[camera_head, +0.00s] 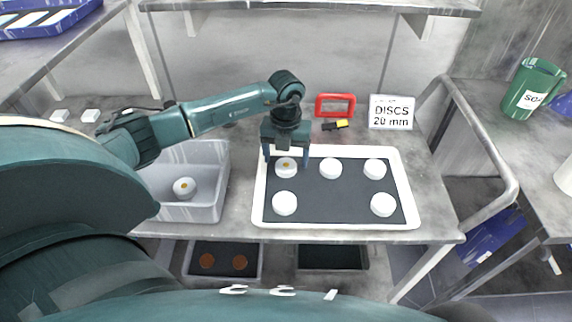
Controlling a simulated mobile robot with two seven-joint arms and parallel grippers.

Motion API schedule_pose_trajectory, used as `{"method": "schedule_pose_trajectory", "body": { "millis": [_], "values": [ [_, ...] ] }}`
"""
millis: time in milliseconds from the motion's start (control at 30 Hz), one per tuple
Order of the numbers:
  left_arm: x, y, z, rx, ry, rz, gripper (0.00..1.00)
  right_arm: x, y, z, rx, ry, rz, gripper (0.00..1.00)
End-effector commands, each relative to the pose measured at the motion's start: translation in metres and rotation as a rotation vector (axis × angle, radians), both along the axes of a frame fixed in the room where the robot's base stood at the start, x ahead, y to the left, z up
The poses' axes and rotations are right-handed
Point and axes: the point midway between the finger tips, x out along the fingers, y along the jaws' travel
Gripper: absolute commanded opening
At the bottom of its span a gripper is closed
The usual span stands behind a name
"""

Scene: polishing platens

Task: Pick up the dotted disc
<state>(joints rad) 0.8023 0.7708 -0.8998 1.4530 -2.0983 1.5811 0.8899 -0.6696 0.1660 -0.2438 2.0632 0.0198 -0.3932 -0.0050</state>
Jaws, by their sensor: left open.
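A white disc with a yellow-orange dot, the dotted disc (285,168), lies at the back left of the dark mat in a white-rimmed tray (409,190). My left gripper (286,163) points down over it, open, with one finger on each side of the disc. I cannot tell whether the fingers touch it. Plain white discs lie on the same mat: two in the back row (331,168) and two in the front row (284,204). Another dotted disc (184,188) lies in the grey bin left of the tray. My right gripper is not in view.
The grey bin (222,185) stands close left of the tray. Behind the tray are a red frame (335,105), a small yellow-and-black item (336,125) and a "DISCS 20 mm" sign (391,112). A metal rail (480,140) borders the table's right. A green container (533,88) stands beyond.

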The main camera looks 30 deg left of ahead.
Motion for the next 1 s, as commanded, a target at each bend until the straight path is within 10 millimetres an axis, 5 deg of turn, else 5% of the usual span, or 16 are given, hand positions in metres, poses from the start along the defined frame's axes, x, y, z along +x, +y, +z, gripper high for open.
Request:
{"method": "schedule_pose_trajectory", "body": {
  "millis": [167, 433, 1000],
  "values": [
    [0.000, 0.000, -0.018, -0.001, 0.001, 0.000, 0.76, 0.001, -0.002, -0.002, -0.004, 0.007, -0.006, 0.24],
    [0.000, 0.000, -0.020, -0.001, -0.001, -0.001, 0.74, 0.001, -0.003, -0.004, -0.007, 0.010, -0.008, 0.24],
    [0.000, 0.000, -0.020, -0.001, -0.001, 0.000, 0.28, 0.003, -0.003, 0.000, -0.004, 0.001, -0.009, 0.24]
  ]
}}
